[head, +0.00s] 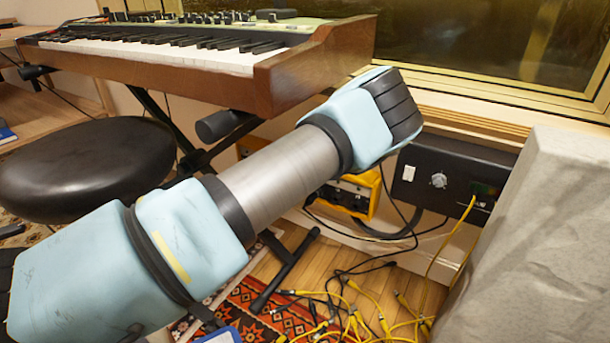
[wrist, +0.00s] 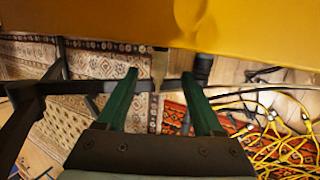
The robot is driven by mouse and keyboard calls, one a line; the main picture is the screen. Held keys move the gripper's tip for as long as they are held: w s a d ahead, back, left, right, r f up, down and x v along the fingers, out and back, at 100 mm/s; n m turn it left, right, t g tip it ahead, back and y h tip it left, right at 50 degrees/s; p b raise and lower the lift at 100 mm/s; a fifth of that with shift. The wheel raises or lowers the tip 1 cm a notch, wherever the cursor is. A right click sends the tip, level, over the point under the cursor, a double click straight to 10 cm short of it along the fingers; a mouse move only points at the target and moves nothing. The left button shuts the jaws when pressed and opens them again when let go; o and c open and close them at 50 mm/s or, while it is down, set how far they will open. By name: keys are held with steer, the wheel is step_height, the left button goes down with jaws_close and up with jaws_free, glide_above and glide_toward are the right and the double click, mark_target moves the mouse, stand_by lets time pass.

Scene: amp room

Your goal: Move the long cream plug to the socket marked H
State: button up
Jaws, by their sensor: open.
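My gripper (wrist: 164,88) shows in the wrist view, its two green fingers apart and pointing toward a yellow box. In the head view the fingers are hidden behind my own arm. A slim pale tan piece (wrist: 160,66), which looks like the long cream plug, sticks out from the yellow box's edge between the fingertips. I cannot tell whether the fingers touch it. The yellow socket box (head: 350,196) is partly hidden by my arm in the head view, and its yellow side (wrist: 120,20) fills the top of the wrist view. No letter H is readable.
A black plug (wrist: 203,68) sits right of the tan piece. A black wall box (head: 450,172) has yellow cables. More yellow cables (head: 355,318) tangle on the floor. A keyboard (head: 230,50), its stand, a black stool (head: 88,165) and a grey block (head: 545,240) crowd around.

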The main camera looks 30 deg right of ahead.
steer(key=b+x, duration=0.1)
steer(key=x, duration=0.5)
jaws_close()
stand_by(0.5)
stand_by(0.7)
stand_by(0.4)
